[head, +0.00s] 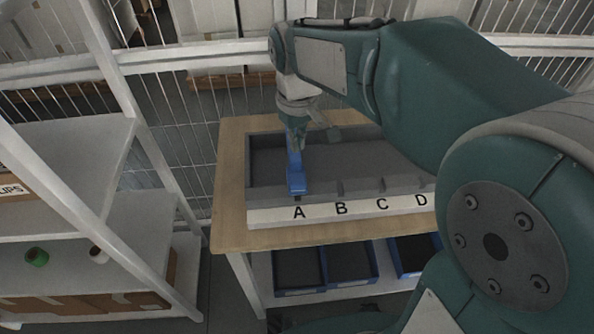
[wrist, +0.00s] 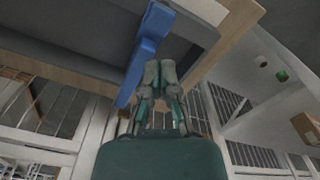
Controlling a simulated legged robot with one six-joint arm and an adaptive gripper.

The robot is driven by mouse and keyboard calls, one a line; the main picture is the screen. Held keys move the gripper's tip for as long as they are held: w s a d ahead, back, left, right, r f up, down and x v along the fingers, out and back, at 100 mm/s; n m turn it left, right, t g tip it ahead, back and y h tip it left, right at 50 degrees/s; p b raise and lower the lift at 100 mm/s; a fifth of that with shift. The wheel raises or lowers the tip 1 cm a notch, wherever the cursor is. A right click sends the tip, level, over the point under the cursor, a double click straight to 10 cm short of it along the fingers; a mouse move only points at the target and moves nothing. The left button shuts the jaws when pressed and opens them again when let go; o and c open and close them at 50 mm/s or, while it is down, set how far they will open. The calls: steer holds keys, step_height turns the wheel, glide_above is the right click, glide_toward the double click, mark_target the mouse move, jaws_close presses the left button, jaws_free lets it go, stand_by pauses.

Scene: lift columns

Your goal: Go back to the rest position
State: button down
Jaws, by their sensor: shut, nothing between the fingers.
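My gripper (head: 299,138) is above the left part of the grey tray, close to the top of a blue upright piece (head: 296,178). In the wrist view my gripper (wrist: 160,70) has its two fingers together with nothing between them. The blue piece stands at the slot marked A and also shows beside the fingers in the wrist view (wrist: 145,48). I cannot tell from these views whether a finger touches it. My green arm reaches in from the right and hides the tray's right side.
The grey tray with its white lettered strip (head: 340,208) lies on a wooden table (head: 230,200). Blue bins (head: 298,291) sit on the shelf below. A white rack (head: 70,225) with a green spool (head: 37,257) stands at left. A wire fence (head: 180,120) runs behind.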

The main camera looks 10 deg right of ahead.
stand_by(0.3)
steer(key=s+d+r+m+t, duration=0.1)
steer(key=s+d+m+t, duration=0.1)
steer(key=s+d, duration=0.3)
steer(key=s+d+r+m+t, duration=0.1)
steer(key=s+d+m+t, duration=0.2)
steer(key=s, duration=0.7)
steer(key=shift+d+m+t, duration=0.3)
steer(key=shift+d+m, duration=0.2)
steer(key=shift+d, duration=0.7)
steer(key=shift+s+r, duration=0.1)
stand_by(1.1)
